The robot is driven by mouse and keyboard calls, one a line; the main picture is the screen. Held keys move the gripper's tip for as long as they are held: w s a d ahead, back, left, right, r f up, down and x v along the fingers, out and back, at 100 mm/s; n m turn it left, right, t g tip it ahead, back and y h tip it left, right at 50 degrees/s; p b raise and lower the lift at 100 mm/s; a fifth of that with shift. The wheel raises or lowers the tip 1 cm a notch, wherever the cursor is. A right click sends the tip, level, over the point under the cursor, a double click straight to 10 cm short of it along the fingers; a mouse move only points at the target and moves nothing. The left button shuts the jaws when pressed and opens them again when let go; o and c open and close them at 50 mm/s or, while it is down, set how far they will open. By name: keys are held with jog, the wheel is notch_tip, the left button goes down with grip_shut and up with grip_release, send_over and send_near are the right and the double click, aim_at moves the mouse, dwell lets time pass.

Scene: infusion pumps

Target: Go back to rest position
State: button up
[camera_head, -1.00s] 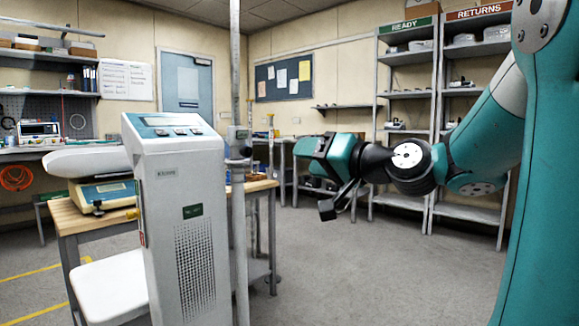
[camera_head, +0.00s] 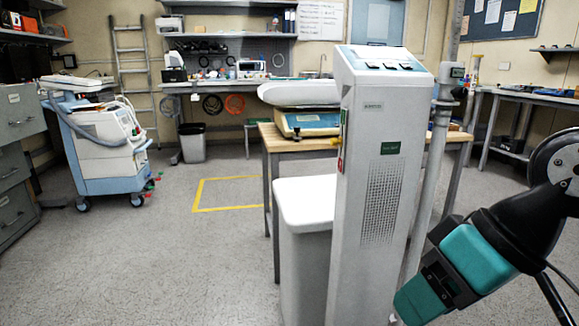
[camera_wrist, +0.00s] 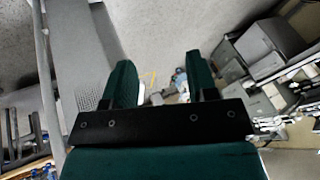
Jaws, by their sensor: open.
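My gripper shows at the lower right of the head view, its teal body (camera_head: 455,275) angled down and left beside the tall grey pump unit. In the wrist view my gripper (camera_wrist: 160,82) has two dark green fingers spread apart with nothing between them. The fingertips are hard to make out in the head view. The grey pump unit (camera_head: 385,190) stands upright just left of my gripper, with a panel on its sloped top. In the wrist view its grey side (camera_wrist: 85,55) lies left of the fingers.
A metal pole (camera_head: 440,130) stands behind the pump unit. A wooden table (camera_head: 266,150) with a scale (camera_head: 305,120) is behind it. A wheeled cart (camera_head: 100,145) and grey drawers (camera_head: 15,155) stand at the left. The floor around the yellow marking (camera_head: 228,208) is clear.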

jog(key=s+f+n+g+h, duration=0.1)
jog(key=s+f+n+g, duration=0.1)
jog(key=s, duration=0.2)
notch_tip(320, 180, up, 33)
jog(key=p, duration=3.3)
jog(key=shift+s+h, duration=0.3)
jog(key=shift+a, duration=0.1)
